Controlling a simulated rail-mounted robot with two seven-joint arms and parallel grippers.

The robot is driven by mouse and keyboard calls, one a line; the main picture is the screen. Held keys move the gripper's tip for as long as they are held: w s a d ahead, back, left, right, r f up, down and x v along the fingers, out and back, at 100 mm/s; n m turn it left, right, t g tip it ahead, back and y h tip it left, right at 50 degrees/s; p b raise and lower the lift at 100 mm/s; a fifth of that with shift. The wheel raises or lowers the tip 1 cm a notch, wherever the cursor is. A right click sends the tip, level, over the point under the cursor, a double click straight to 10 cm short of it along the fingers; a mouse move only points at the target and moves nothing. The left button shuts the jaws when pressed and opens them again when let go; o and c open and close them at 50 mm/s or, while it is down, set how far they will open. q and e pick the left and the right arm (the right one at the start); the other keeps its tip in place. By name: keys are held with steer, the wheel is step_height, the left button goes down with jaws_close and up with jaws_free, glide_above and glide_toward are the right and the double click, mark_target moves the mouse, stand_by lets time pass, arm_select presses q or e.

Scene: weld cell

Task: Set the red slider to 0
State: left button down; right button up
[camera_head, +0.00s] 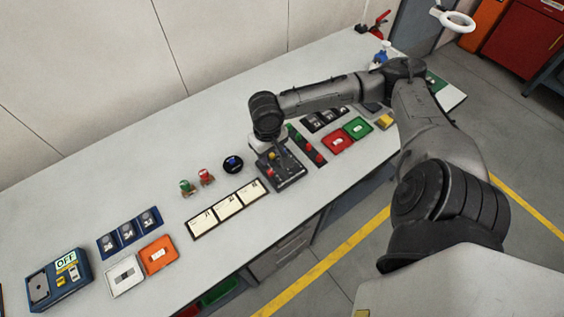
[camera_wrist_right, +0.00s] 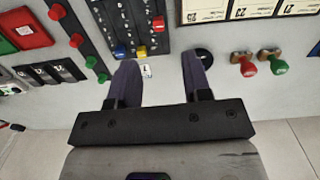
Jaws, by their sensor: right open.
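The dark slider panel (camera_head: 283,178) lies on the table below my right gripper in the head view. Its red slider (camera_head: 270,172) shows there, and also in the right wrist view (camera_wrist_right: 158,24), up the panel from the yellow slider (camera_wrist_right: 141,51) and blue slider (camera_wrist_right: 120,50). My right gripper (camera_wrist_right: 160,62) is open and empty. In the head view, my wrist hides the fingertips and part of the panel. The scale numbers are too small to read surely. My left gripper is out of view.
A strip with red and green knobs (camera_wrist_right: 81,41) lies beside the panel. Bare table lies behind the panel.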

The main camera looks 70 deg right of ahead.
mark_target(271, 173)
steer(key=f, duration=0.3)
steer(key=f+b, duration=0.1)
steer(key=f, duration=0.3)
steer(key=d+f, duration=0.1)
steer(key=f, duration=0.3)
steer(key=shift+w+b, duration=0.2)
steer(key=shift+b, duration=0.2)
steer(key=shift+f, duration=0.95)
steer(key=shift+c, duration=0.4)
steer(key=shift+c, duration=1.4)
jaws_close()
